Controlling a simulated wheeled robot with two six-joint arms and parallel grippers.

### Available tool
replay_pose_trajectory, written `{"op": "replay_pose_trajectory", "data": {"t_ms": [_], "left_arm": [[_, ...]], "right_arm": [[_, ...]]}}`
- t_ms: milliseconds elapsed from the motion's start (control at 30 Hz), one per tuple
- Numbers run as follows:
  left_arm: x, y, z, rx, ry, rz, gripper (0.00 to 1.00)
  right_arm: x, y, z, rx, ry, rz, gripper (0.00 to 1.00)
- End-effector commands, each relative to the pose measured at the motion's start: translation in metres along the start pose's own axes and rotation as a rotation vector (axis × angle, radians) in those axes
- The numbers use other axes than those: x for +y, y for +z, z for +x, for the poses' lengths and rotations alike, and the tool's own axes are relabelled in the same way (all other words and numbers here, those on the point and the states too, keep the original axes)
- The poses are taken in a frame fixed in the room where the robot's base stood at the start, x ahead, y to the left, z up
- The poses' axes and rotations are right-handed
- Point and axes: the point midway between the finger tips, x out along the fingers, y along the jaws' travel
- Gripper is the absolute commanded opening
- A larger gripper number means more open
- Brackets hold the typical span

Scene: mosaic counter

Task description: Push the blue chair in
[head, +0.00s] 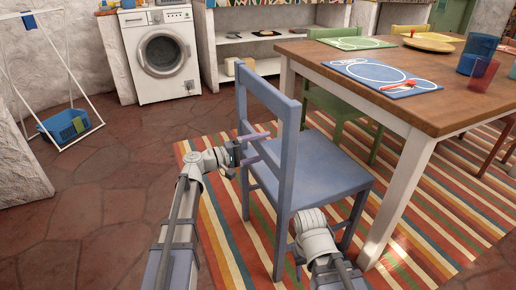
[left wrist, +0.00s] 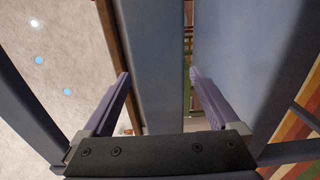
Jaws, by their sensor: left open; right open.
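The blue chair (head: 325,178) stands on the striped rug, beside the wooden table's near end. Its backrest faces my arms and its seat points toward the table; there is a gap between seat and table edge. My left gripper (head: 268,150) is open at the chair's backrest, its fingers reaching into the frame at mid height. In the left wrist view my open left gripper (left wrist: 160,78) has a blue chair bar (left wrist: 158,65) between and beyond its fingers; contact cannot be told. My right arm is low beside the chair's rear leg; its fingers are not visible.
The table (head: 440,90) holds placemats, a yellow plate (head: 428,42) and blue and red cups. A green chair (head: 340,100) stands behind the blue one. A washing machine (head: 160,58) and a blue bin (head: 66,126) are farther off. The tiled floor at left is clear.

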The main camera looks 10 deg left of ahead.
Motion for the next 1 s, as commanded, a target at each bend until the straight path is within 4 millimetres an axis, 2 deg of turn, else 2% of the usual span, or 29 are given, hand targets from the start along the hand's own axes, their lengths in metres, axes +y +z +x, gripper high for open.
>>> {"op": "replay_pose_trajectory", "data": {"t_ms": [267,1000], "left_arm": [[0.0000,0.0000,0.0011,0.000,0.000,0.000,0.95],[0.0006,-0.0003,0.0007,0.001,0.002,-0.001,0.12]], "right_arm": [[0.0000,0.0000,0.0000,0.000,0.000,0.000,0.50],[0.0000,0.0000,-0.0002,0.000,0.000,0.000,0.50]]}}
